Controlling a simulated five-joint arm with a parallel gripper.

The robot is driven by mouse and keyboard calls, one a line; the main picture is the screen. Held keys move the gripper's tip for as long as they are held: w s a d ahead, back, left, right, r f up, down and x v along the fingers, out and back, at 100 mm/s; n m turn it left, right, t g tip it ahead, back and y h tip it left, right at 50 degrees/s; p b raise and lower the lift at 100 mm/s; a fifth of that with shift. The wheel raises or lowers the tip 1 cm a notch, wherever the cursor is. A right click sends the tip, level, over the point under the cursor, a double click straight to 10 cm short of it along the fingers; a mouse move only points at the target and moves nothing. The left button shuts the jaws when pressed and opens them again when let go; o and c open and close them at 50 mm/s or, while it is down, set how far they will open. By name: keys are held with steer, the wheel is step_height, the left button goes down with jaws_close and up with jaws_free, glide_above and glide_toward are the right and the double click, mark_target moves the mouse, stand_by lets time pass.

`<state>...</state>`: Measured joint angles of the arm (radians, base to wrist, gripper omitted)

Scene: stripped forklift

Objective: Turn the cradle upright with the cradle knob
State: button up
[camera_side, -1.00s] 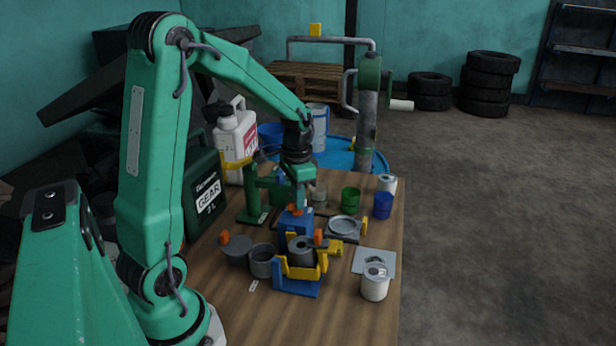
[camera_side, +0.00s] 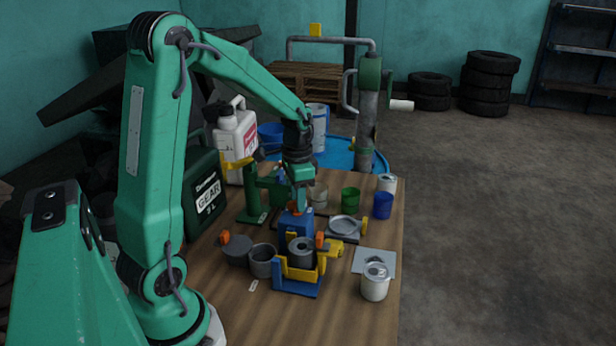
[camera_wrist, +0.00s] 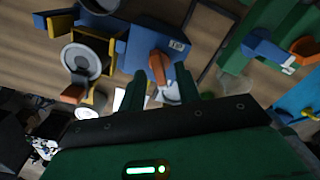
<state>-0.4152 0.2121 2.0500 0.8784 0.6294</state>
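The yellow cradle (camera_side: 283,268) stands in a blue stand (camera_side: 297,289) and holds a grey can (camera_side: 301,250) whose top faces up. The cradle also shows in the wrist view (camera_wrist: 98,98). One orange piece (camera_side: 320,240) is on the cradle's right side. An orange knob (camera_wrist: 160,66) sits on the blue block (camera_side: 292,224) behind the cradle. Which orange part is the cradle knob is not clear. My gripper (camera_wrist: 161,70) is low over this block, its fingers apart on either side of the knob. Contact with it cannot be seen.
Grey pots (camera_side: 262,262) stand left of the cradle. A round dish (camera_side: 344,227), a green cup (camera_side: 350,200), a blue cup (camera_side: 383,205) and a white can (camera_side: 374,284) stand to the right.

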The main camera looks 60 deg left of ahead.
steer(key=shift+r, duration=3.9)
steer(key=shift+d, duration=0.1)
steer(key=s+d+r+n+t, duration=0.1)
steer(key=s+d+r+t, duration=0.1)
steer(key=s+d, duration=0.4)
steer(key=s+d+r+n+t, duration=0.1)
steer(key=s+d+r+t, duration=0.2)
steer(key=s+d, duration=0.3)
steer(key=d, duration=0.3)
steer(key=shift+s+t, duration=0.2)
steer(key=shift+t, duration=0.1)
